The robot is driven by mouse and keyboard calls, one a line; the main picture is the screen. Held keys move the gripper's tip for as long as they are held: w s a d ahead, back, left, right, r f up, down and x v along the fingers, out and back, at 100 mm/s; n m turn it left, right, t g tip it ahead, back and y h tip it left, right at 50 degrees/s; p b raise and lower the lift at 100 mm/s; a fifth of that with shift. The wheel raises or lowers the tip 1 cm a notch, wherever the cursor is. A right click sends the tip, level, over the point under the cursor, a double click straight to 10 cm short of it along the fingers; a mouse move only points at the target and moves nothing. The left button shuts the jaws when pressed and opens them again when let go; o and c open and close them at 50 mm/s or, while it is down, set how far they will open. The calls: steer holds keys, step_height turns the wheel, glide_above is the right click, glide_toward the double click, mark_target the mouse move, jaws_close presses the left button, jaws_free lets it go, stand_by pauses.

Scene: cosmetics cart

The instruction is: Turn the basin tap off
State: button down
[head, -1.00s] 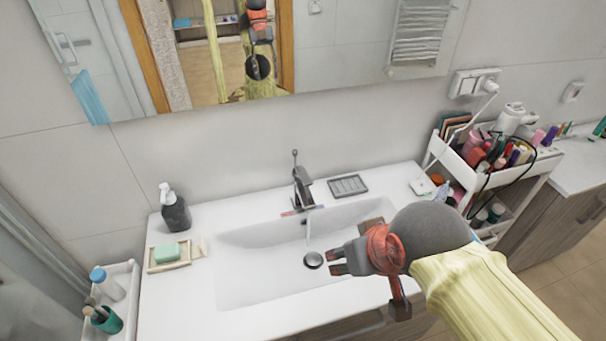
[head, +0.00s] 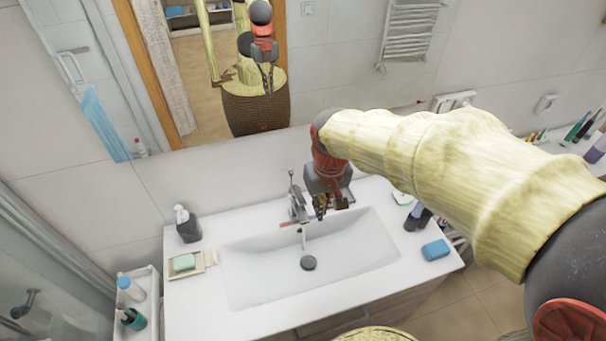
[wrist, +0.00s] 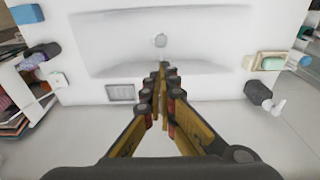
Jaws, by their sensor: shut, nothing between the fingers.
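The basin tap (head: 298,207) is a dark metal mixer at the back of the white basin (head: 350,255), with a thin lever (head: 291,182) sticking up from its top. A thin stream of water (head: 304,238) runs from its spout towards the round drain plug (head: 308,263). My gripper (head: 321,212) points down just right of the tap, close beside it; I cannot tell whether they touch. In the wrist view my gripper (wrist: 163,70) has its fingers together and empty. There the drain plug (wrist: 160,40) shows beyond the fingertips, and the tap is hidden.
A dark soap dispenser (head: 187,224) and a green soap (head: 184,262) on a dish stand left of the basin. A blue block (head: 435,250) and dark bottles (head: 418,216) are at the right. A grey ribbed tray (wrist: 121,93) lies near my fingers. The mirror is behind.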

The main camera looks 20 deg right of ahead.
steer(key=w+p, duration=0.4)
steer(key=w, duration=0.8)
steer(key=p, duration=0.1)
glide_above(304, 200)
steer(key=w, duration=0.1)
steer(key=shift+t, duration=0.3)
step_height(304, 200, down, 11)
steer(key=shift+w+r, duration=0.1)
steer(key=shift+r, duration=0.05)
steer(key=shift+s+f, duration=0.2)
steer(key=shift+f, duration=0.55)
steer(key=shift+s+f+b, duration=0.65)
steer(key=shift+f+b, duration=0.3)
steer(key=shift+r, duration=0.1)
